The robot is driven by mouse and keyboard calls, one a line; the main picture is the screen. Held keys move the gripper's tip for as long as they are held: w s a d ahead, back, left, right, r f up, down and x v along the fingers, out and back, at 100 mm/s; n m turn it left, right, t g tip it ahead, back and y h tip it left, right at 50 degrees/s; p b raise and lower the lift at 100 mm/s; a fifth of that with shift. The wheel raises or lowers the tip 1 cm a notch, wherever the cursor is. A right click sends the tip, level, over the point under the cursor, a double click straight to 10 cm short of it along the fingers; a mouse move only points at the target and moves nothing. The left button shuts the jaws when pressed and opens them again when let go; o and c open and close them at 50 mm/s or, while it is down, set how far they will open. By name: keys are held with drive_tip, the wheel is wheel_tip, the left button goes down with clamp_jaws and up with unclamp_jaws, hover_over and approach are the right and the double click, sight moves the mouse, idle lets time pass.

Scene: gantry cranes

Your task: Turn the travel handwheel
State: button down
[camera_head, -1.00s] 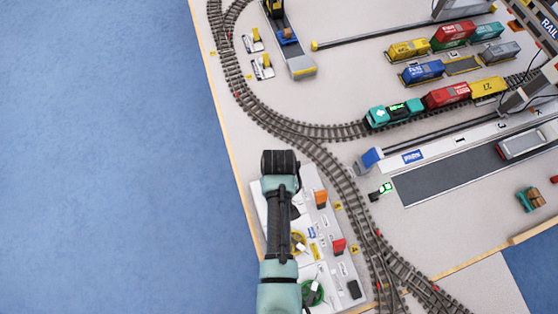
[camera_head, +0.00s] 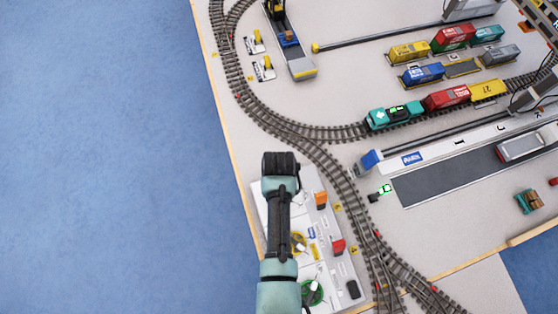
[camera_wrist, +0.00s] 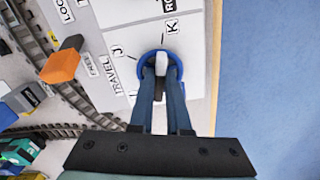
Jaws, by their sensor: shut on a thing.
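The travel handwheel (camera_wrist: 144,62) is a blue ring on a white panel in the wrist view, beside the printed word TRAVEL and the letters J and K. My gripper (camera_wrist: 162,80) reaches over it, with its two fingers shut around a white part (camera_wrist: 162,62) at the wheel's middle. The fingers hide the wheel's near side. In the head view my gripper (camera_head: 281,165) is over the upper part of the white control panel (camera_head: 338,282), and my arm hides the blue wheel.
A yellow wheel (camera_head: 299,243) and a green wheel (camera_head: 313,292) are lower on the panel, partly behind my arm. An orange block (camera_wrist: 60,66) stands close to the blue wheel, with a red block (camera_head: 338,246) farther down. Model track (camera_head: 345,185) curves past the panel.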

drive_tip(key=c, duration=0.9)
unclamp_jaws()
wheel_tip(320, 180, up, 13)
